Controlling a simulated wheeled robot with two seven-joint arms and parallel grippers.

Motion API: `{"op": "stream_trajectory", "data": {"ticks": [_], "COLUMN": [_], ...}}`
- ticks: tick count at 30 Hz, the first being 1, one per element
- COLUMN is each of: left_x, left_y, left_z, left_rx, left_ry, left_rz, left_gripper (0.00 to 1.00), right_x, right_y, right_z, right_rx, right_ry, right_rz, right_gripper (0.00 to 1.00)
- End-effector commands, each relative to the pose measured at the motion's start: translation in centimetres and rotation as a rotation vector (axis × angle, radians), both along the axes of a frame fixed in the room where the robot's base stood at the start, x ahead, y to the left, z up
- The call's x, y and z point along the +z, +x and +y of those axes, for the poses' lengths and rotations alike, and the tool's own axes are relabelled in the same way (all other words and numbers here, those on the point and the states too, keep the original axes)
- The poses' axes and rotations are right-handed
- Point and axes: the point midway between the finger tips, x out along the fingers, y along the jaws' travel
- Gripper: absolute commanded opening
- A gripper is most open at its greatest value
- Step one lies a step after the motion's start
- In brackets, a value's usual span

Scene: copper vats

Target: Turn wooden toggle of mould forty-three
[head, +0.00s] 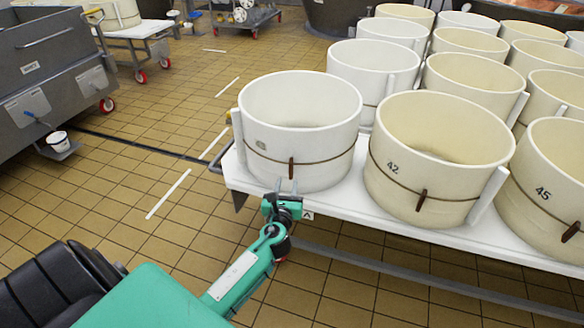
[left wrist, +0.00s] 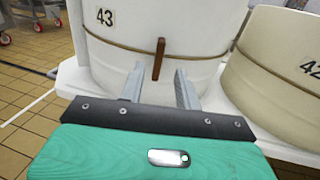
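Mould forty-three (head: 300,125) is a white round mould at the near left corner of the white table; its "43" label shows in the left wrist view (left wrist: 106,17). A brown cord runs round it, with an upright wooden toggle (head: 291,167) on its front. In the left wrist view the toggle (left wrist: 158,60) stands just beyond and between my fingertips. My left gripper (head: 287,186) is open in front of the mould, just below the toggle; its two fingers (left wrist: 160,84) are apart with nothing between them. My right gripper is not in view.
Mould 42 (head: 440,150) stands close on the right, with mould 45 (head: 550,180) beyond it and more moulds behind. The white table edge (head: 400,226) runs below them. A grey metal cart (head: 50,70) stands at the left. The tiled floor (head: 150,180) between is mostly clear.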

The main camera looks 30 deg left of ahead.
Motion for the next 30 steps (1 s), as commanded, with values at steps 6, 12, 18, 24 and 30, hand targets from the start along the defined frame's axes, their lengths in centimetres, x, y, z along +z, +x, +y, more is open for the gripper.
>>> {"op": "stream_trajectory", "data": {"ticks": [6,12,18,24,30], "left_x": [0.0,0.0,0.0,0.0,0.0], "left_y": [3.9,6.3,7.4,7.5,7.5], "left_z": [1.8,3.0,3.5,3.6,3.6], "left_rx": [0.0,-0.001,0.0,-0.001,-0.001], "left_ry": [0.001,0.0,-0.001,-0.001,-0.001], "left_rz": [-0.002,-0.001,0.0,0.0,0.0], "left_gripper": [0.34,0.34,0.34,0.34,0.14], "right_x": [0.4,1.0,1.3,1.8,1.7], "right_y": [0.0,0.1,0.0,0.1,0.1], "right_z": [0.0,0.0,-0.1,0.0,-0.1], "right_rx": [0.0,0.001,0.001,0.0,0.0], "right_ry": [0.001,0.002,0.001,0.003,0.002], "right_rz": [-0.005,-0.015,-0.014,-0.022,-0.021], "right_gripper": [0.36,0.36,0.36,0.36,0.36]}}
